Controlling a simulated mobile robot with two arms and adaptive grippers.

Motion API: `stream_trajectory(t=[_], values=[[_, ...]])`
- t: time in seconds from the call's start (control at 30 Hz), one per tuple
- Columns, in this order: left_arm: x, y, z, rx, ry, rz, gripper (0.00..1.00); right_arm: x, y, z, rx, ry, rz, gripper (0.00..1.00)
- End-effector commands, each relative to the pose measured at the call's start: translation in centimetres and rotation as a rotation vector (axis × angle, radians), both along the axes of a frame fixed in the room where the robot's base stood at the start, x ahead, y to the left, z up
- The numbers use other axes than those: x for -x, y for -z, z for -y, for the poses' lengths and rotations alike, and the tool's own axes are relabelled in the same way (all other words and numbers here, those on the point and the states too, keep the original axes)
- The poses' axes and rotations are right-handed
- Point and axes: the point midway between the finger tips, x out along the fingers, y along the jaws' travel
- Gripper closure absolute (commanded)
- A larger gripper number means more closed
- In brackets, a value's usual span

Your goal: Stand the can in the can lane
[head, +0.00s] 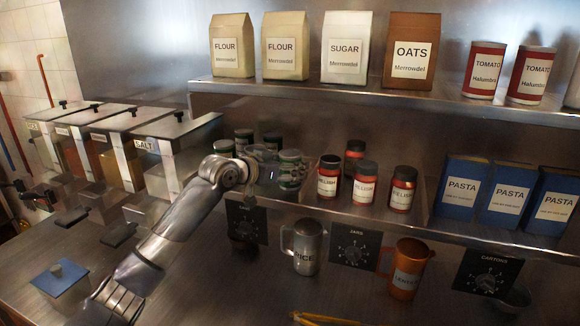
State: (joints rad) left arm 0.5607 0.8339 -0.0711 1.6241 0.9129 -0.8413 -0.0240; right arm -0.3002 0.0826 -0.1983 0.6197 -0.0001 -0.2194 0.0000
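A green and silver can (290,168) is at the front of the lower shelf's left part, right at the fingers of my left gripper (277,166). The gripper reaches in from the left with its fingers beside or around this can. I cannot tell whether they press on it or whether its base rests on the shelf. More cans of the same kind (243,139) stand behind, partly hidden by my arm. A dark dial placard (247,222) hangs below this part of the shelf. My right gripper is not in view.
Red jars (366,182) stand close to the right, then blue pasta cartons (507,186). The upper shelf (350,94) holds bags and tomato tins above. A silver mug (306,250) and a copper mug (405,270) stand on the counter. Lidded bins (165,128) are at left.

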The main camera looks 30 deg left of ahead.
Motion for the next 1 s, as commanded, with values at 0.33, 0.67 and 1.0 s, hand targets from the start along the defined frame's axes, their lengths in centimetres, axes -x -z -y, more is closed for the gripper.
stream_trajectory(t=[0.33, 0.67, 1.0], values=[[0.0, 0.0, 0.0, 0.0, 0.0, -0.001, 0.31, 0.0, 0.0, 0.0, 0.0, 0.0, 0.001, 0.3], [2.9, -0.6, -0.4, -0.006, 0.0, 0.0, 0.31, -0.1, 1.6, -0.1, -0.001, -0.001, 0.001, 0.3], [9.4, -2.7, -1.2, -0.002, -0.001, -0.003, 0.31, -0.1, 4.6, -0.6, -0.006, -0.001, 0.001, 0.3]])
